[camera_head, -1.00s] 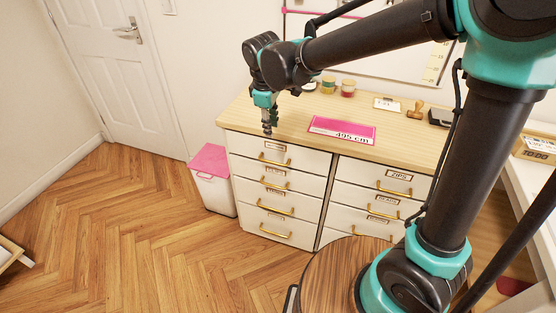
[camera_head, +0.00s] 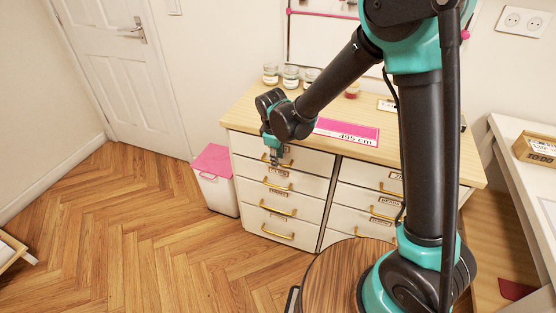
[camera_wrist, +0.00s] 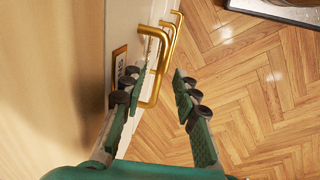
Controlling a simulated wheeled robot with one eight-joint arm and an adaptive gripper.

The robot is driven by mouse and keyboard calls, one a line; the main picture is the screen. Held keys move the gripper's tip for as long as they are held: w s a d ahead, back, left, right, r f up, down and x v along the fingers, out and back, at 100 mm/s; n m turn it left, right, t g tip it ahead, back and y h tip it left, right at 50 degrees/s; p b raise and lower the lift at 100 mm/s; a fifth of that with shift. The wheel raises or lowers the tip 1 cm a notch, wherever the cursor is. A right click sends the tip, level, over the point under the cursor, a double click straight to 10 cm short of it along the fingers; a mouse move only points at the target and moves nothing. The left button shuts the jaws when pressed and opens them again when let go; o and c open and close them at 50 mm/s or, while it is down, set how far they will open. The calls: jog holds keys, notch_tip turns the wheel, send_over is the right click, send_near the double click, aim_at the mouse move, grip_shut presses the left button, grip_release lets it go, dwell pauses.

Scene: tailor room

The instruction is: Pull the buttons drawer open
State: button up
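The white dresser's left column has several drawers with brass handles and small label frames. I cannot read which label says buttons. My gripper (camera_head: 275,158) hangs in front of the top left drawer (camera_head: 313,162), partly hiding its handle and label. In the wrist view my gripper (camera_wrist: 159,90) is open, its green fingers apart. A brass handle (camera_wrist: 161,62) shows at and between the fingertips, with the left finger overlapping its near end. I cannot tell whether they touch. A label frame (camera_wrist: 118,64) sits left of that handle. The drawers look shut.
The dresser top (camera_head: 243,113) holds jars (camera_head: 290,77) at the back and a pink "495 cm" card (camera_head: 347,132). A white bin with a pink lid (camera_head: 213,160) stands left of the dresser. A round wooden surface (camera_head: 330,278) is close in front.

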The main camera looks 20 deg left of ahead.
jog(key=shift+w+f, duration=0.1)
jog(key=shift+f, duration=0.6)
jog(key=shift+c, duration=0.3)
grip_shut()
